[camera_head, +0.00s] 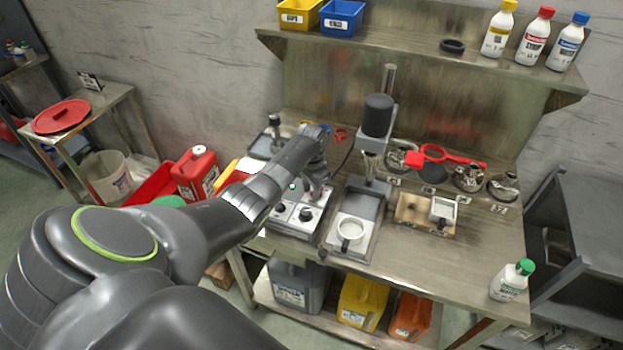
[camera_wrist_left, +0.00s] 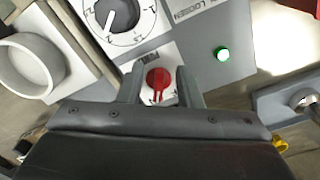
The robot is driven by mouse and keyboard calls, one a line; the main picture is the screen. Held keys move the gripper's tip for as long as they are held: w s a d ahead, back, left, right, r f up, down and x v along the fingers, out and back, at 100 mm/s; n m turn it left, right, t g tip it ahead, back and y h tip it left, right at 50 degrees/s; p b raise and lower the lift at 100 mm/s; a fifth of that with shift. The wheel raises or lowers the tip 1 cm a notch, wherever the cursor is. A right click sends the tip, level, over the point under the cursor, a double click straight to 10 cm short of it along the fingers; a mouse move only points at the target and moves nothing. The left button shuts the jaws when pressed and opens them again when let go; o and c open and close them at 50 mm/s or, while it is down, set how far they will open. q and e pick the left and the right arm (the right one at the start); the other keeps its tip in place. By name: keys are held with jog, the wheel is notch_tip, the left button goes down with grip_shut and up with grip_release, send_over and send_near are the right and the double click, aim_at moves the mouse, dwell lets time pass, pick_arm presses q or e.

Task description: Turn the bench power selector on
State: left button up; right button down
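The red selector knob (camera_wrist_left: 158,80) sits on a small white labelled plate on a grey panel in the left wrist view. A pale mark shows on the knob's lower part, but its label is too small to read. My left gripper (camera_wrist_left: 162,88) is open, with one finger on each side of the knob and a gap to it. In the head view, my left gripper (camera_head: 316,182) is over the grey control box (camera_head: 297,216), and my arm hides part of the box. My right gripper is not in view.
A white dial (camera_wrist_left: 122,18) and a lit green lamp (camera_wrist_left: 223,54) flank the knob. A drill-press-like stand (camera_head: 377,125) and a white cup (camera_head: 350,230) are to the right on the bench. A red canister (camera_head: 196,172) stands at left.

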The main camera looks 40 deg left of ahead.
pick_arm(q)
notch_tip(320, 180, up, 17)
jog(key=shift+r+b, duration=0.2)
jog(key=shift+b, duration=0.2)
dwell(0.5)
